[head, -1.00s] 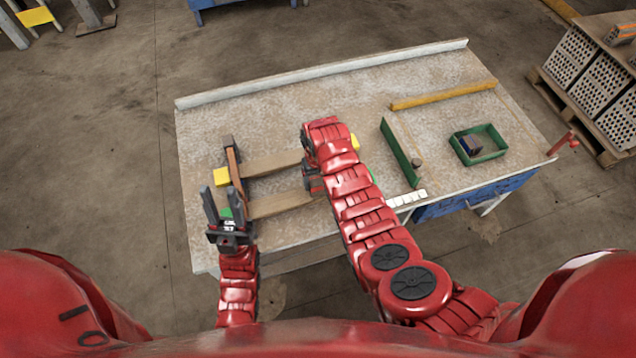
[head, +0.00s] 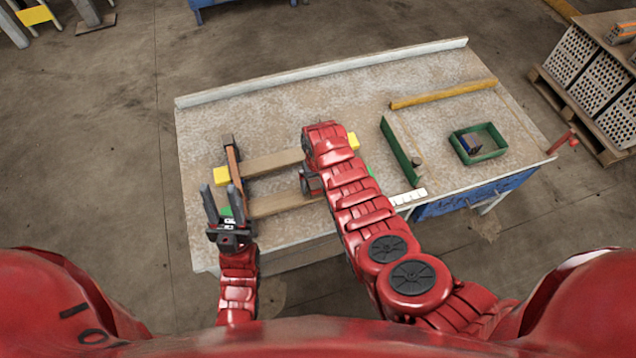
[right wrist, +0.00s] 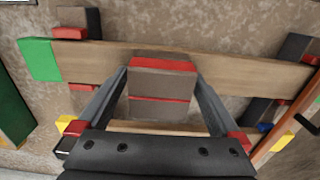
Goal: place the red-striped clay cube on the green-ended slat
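The red-striped clay cube (right wrist: 162,82) is grey-brown with red bands. In the right wrist view it sits between the fingertips of my right gripper (right wrist: 162,78), which look closed on its sides. The green-ended slat (right wrist: 240,70) runs across behind the cube, its green end (right wrist: 40,60) at the left. Whether the cube touches the slat cannot be told. In the head view my right gripper (head: 310,184) is beside the slat (head: 275,206), and my arm hides its right part and the cube. My left gripper (head: 222,205) is open and empty by the slat's left end.
A yellow-ended slat (head: 272,163) lies parallel, farther back. At the right are a green-sided board (head: 400,152), a green tray (head: 480,156) and a yellow bar (head: 443,95). The table's back left is clear.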

